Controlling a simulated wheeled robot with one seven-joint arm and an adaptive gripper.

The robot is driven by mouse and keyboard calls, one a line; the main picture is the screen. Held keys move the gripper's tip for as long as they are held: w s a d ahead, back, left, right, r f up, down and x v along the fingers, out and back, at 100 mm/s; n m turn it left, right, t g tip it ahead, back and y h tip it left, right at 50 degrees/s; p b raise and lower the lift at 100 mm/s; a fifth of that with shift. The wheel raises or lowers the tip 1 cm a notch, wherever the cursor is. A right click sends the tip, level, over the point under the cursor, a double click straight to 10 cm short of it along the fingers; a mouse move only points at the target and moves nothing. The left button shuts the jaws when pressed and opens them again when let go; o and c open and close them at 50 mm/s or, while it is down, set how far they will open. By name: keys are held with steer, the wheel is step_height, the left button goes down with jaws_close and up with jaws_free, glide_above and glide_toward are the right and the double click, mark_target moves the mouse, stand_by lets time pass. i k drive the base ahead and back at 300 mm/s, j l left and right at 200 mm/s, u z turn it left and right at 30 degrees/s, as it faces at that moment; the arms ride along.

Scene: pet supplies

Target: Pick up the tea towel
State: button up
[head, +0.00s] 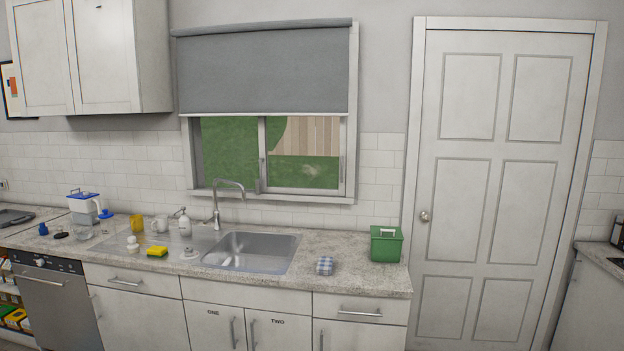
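A folded blue-and-white checked cloth, which looks like the tea towel (325,265), lies on the speckled grey countertop (345,248). It sits just right of the sink and left of a green box. It is small in the head view, and nothing covers it. My gripper and arm do not show in this view.
The steel sink (262,243) with its tap (217,205) is left of the cloth. A green lidded box (386,244) stands to the right. A closed white door (500,190) is at right.

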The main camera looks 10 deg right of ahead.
mark_target(325, 265)
steer(key=i+l+u, duration=0.15)
steer(key=i, duration=0.55)
steer(key=i+l+u, duration=0.15)
steer(key=i+l, duration=0.3)
steer(key=i, duration=0.2)
steer(key=i+l+u, duration=0.15)
steer(key=i+l, duration=0.3)
steer(key=i, duration=0.2)
steer(key=i+l+u, duration=0.15)
steer(key=i+l, duration=0.35)
steer(key=i, duration=0.15)
